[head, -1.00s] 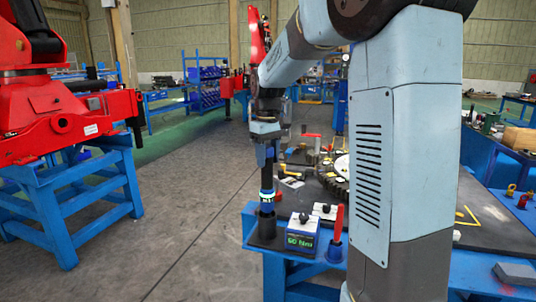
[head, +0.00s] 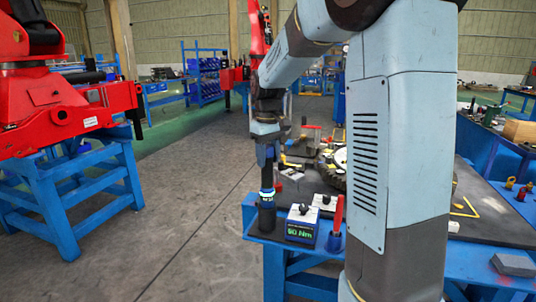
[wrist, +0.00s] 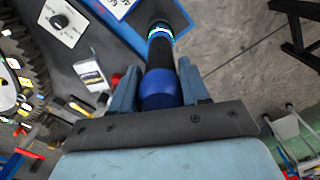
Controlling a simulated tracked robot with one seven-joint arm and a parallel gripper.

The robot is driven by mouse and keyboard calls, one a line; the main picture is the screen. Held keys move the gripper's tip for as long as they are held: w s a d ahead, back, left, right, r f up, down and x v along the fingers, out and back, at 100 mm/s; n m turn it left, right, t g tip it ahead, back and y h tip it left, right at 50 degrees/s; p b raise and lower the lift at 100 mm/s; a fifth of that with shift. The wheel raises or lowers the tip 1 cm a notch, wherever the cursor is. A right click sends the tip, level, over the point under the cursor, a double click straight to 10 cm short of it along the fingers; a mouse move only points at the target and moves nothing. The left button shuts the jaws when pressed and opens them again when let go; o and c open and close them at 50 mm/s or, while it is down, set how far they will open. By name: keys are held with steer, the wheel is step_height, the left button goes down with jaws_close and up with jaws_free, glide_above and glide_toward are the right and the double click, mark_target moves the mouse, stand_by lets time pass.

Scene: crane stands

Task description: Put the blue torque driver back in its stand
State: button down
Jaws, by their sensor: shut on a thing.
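The blue torque driver (wrist: 159,90) is upright between the fingers of my gripper (wrist: 158,88), which is shut on its blue upper part. Its dark shaft and lit green-blue ring show beyond the fingers. In the head view the driver (head: 267,190) hangs below my gripper (head: 266,160) at the near left corner of the bench. A black cylindrical part (head: 267,217) lies directly under the lit ring, over the bench corner. I cannot tell whether this is the stand or the driver's lower end, nor how deep the driver sits.
A blue box with a green torque display (head: 301,225) stands close to the right. A red-handled tool (head: 338,213) stands upright beyond it. A toothed gear (head: 334,172) lies farther back on the bench. Open floor (head: 180,190) lies left of the bench.

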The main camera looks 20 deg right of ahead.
mark_target(268, 146)
steer(key=shift+f, duration=1.05)
steer(key=shift+c, duration=2.4)
jaws_free()
steer(key=shift+r, duration=2.5)
steer(key=shift+r, duration=0.1)
step_height(268, 146, up, 14)
steer(key=shift+f, duration=0.25)
